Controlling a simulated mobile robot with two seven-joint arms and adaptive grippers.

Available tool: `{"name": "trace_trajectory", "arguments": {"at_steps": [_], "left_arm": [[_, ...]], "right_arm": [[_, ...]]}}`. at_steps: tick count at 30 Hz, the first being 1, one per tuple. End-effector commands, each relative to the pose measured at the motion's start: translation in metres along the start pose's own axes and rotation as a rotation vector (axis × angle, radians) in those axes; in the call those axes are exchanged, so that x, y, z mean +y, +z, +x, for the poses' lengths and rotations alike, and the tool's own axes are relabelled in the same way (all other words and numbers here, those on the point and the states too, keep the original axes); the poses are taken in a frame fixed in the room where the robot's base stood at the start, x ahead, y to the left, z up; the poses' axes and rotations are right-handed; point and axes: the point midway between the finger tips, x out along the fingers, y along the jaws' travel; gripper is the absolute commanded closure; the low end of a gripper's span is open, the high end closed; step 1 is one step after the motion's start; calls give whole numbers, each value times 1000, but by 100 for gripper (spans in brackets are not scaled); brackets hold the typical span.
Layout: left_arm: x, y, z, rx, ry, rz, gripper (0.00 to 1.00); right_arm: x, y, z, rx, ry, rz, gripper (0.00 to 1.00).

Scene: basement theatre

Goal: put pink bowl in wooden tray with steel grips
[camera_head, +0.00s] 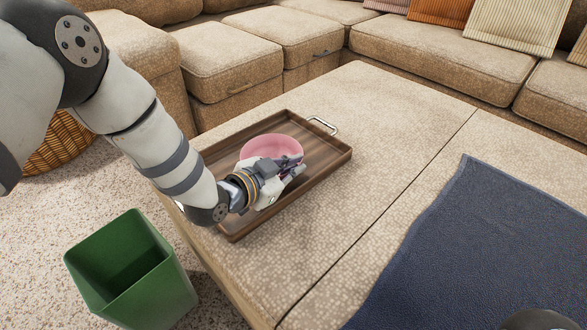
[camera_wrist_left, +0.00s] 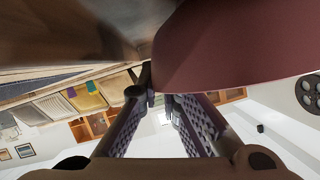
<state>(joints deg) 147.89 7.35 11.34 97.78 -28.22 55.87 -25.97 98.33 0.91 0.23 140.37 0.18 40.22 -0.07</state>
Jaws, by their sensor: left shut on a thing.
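The pink bowl (camera_head: 270,146) is within the outline of the wooden tray (camera_head: 328,160), towards its far left part. My left gripper (camera_head: 291,166) is over the tray on the near side of the bowl and is shut on the bowl's rim. The gripper covers the bowl's near part, so I cannot tell whether its base touches the tray. In the left wrist view the bowl (camera_wrist_left: 235,45) fills the upper right, at the tips of the gripper's fingers (camera_wrist_left: 158,95). One steel grip (camera_head: 323,125) shows at the tray's far end; the near end's grip is hidden.
The tray lies on a beige upholstered ottoman (camera_head: 395,110). A dark blue towel (camera_head: 470,250) covers its right part. A green bin (camera_head: 130,270) and a wicker basket (camera_head: 60,145) stand on the carpet at left. A beige sofa (camera_head: 440,55) runs behind.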

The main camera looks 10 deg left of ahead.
Motion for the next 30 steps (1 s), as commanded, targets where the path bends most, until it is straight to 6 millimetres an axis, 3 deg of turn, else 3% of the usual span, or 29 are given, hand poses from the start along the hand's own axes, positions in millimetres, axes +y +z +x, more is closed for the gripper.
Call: {"name": "trace_trajectory", "arguments": {"at_steps": [5, 6, 8, 18, 30], "left_arm": [[1, 2, 1, 0, 0, 0, 100], [1, 2, 1, 0, 0, 0, 86], [1, 2, 1, 0, 0, 0, 72], [-1, -3, -2, 1, -1, 0, 72], [-2, -6, -100, 2, -2, 0, 72]], "right_arm": [[0, 0, 0, 0, 0, 0, 60], [0, 0, 0, 0, 0, 0, 60], [0, 0, 0, 0, 0, 0, 60], [0, 0, -1, 3, 0, 1, 60], [0, 12, -34, 72, -3, 8, 60]]}}
